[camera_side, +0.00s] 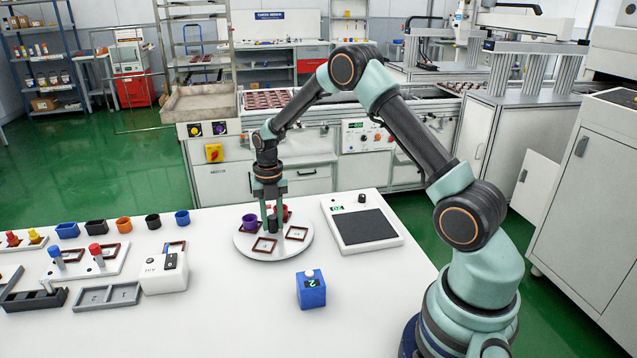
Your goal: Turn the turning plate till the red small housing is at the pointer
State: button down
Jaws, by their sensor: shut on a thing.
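The turning plate (249,254) is a white disc on the white table. The red small housing (284,208) stands at its back right, partly hidden behind my gripper. A purple housing (249,221) stands on the plate's left. Dark red square frames lie on the plate, one at the front (264,245) and one at the right (297,233). My gripper (272,219) points down over the plate's middle. Its fingers are shut on a dark knob (272,225) there. I cannot make out the pointer.
A white device with a dark pad (364,226) stands right of the plate. A blue block with a white knob (311,290) stands in front. A white box (164,272), grey trays (107,297) and several coloured housings (123,224) lie to the left. The front right table is clear.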

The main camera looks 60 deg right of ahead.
aim_at(272, 217)
jog(key=shift+n, duration=1.8)
jog(key=c, duration=0.9)
grip_release()
notch_tip(272, 217, up, 12)
jog(key=shift+r, duration=0.1)
